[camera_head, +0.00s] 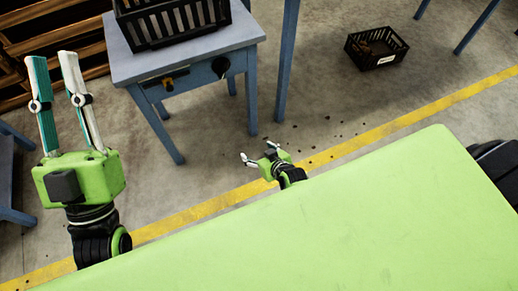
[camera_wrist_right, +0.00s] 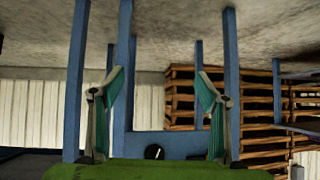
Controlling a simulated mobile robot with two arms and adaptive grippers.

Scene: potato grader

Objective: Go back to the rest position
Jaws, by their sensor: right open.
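My left gripper (camera_head: 52,56) is raised at the left of the head view, its two teal-and-white fingers apart with nothing between them. My right gripper (camera_head: 257,151) is low, just beyond the far edge of my green body top, near the yellow floor line. Its fingers are spread and empty. In the right wrist view the right gripper (camera_wrist_right: 158,76) has its fingers wide apart, with only the background between them. Much of the right arm is hidden below the green top in the head view.
A blue-grey table (camera_head: 190,55) with a black crate (camera_head: 170,22) on it stands ahead, between and beyond the grippers. Another black crate (camera_head: 378,49) sits on the floor at the back right. Wooden racks (camera_head: 60,35) stand at the far left. Small dark bits lie on the floor.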

